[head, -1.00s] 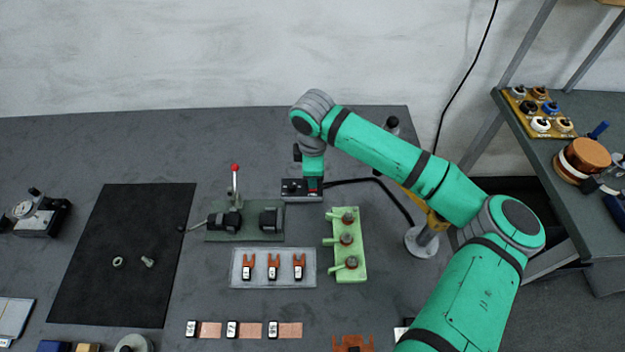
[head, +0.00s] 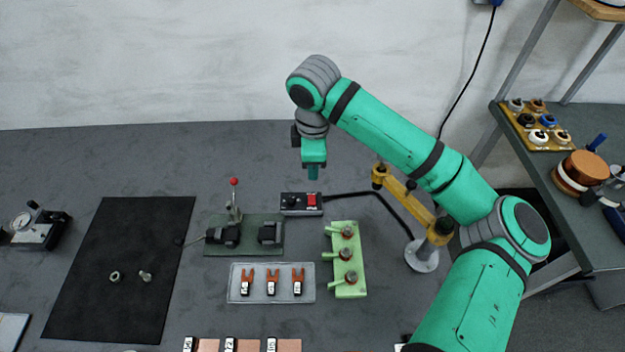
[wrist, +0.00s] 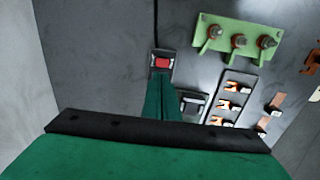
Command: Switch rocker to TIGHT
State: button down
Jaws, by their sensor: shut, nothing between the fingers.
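A small dark switch box (head: 290,203) with a red rocker (head: 312,201) at its right end sits on the grey table, a cable running from its right side. My gripper (head: 313,176) is above the box, apart from it, pointing down with its fingers shut and empty. In the wrist view, the red rocker (wrist: 162,63) shows just beyond the tip of my green gripper (wrist: 161,78), which hides part of the box. The rocker's labels are too small to read, and I cannot tell which way it is tipped.
A green plate (head: 272,239) with a red-knobbed lever (head: 234,196) stands in front of the box. A light green block (head: 349,278) with several terminals is to the right. A yellow arm stand (head: 410,195) stands further right. A clear tray (head: 236,291) holds fork terminals.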

notch_tip(320, 180, up, 3)
jog(key=shift+s+a+r, duration=0.1)
jog(key=shift+a, duration=0.05)
dwell(0.5)
